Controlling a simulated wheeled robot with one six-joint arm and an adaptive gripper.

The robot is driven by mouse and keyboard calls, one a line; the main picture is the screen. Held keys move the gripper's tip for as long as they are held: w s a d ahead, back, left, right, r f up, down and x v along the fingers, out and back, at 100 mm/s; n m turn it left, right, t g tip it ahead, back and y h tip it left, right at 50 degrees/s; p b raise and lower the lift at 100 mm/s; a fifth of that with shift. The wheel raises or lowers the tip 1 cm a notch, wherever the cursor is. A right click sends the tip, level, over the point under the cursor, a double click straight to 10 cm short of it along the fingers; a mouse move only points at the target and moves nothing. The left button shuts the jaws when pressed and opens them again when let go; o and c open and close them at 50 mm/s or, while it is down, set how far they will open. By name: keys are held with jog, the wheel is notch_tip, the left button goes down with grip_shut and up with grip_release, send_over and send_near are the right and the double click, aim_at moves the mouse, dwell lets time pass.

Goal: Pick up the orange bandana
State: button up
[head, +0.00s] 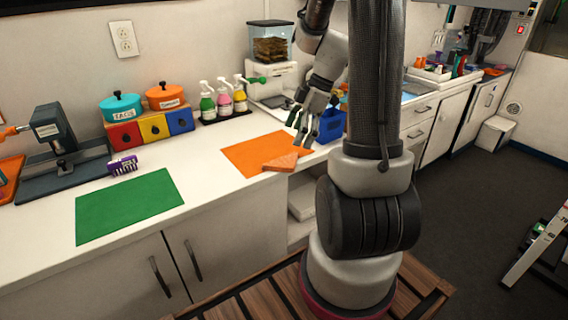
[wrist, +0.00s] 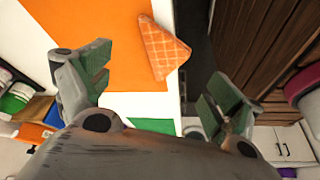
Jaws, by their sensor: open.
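The orange bandana (head: 281,162) is a small folded piece with a pale check pattern. It lies at the counter's front edge, on or against the front corner of a flat orange mat (head: 245,153). In the wrist view the bandana (wrist: 165,48) shows between and beyond my fingers, its tip by the counter edge, beside the orange mat (wrist: 85,45). My gripper (head: 304,132) is open and empty, above the counter just right of the bandana. In the wrist view my gripper (wrist: 155,100) has its two green-padded fingers wide apart. Nothing hides the bandana there.
A green mat (head: 130,205) and a purple brush (head: 123,165) lie to the left. Pump bottles (head: 223,99), coloured drawers (head: 153,128) with two pots, and a blue bin (head: 333,124) stand along the back and right. Bare white counter separates the two mats.

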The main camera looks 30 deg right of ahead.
aim_at(285, 160)
jog(key=shift+f+n, duration=0.15)
jog(key=shift+n, duration=0.15)
jog(key=x, duration=0.7)
jog(key=shift+s+a+f, duration=0.15)
jog(key=shift+a+f, duration=0.05)
jog(key=shift+a, duration=0.1)
jog(key=shift+c, duration=0.2)
jog(key=c, duration=0.8)
